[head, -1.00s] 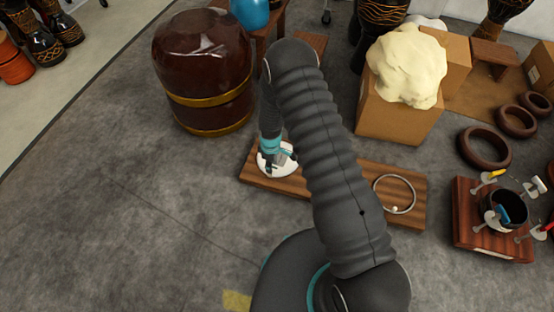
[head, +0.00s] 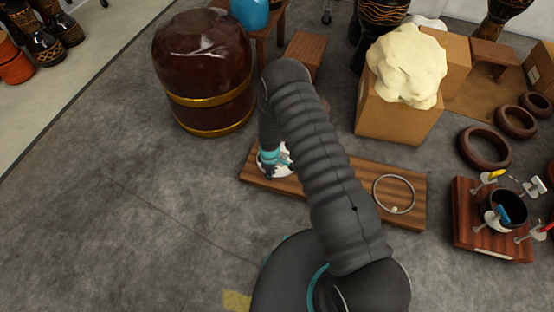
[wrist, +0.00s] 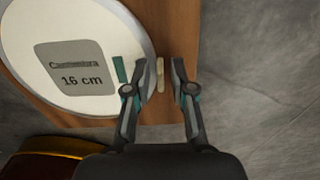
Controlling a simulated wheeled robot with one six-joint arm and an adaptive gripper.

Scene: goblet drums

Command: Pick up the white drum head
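The white drum head (wrist: 105,30) is a flat white disc with a grey label reading "16 cm". It lies on the wooden board and fills the upper left of the wrist view. In the head view my arm and gripper hide most of it, and a white part (head: 284,174) shows. My gripper (wrist: 163,74) is open at the disc's right edge, its left finger over the disc and its right finger over the board. A small pale strip (wrist: 160,75) shows between the fingertips. I cannot tell whether the fingers touch anything.
The wooden board (head: 342,182) lies on the grey floor and also carries a metal ring (head: 376,196). A large brown drum (head: 203,70) stands behind left. A cardboard box (head: 395,120) with a cream lump (head: 405,65) stands behind right. Open floor lies to the left.

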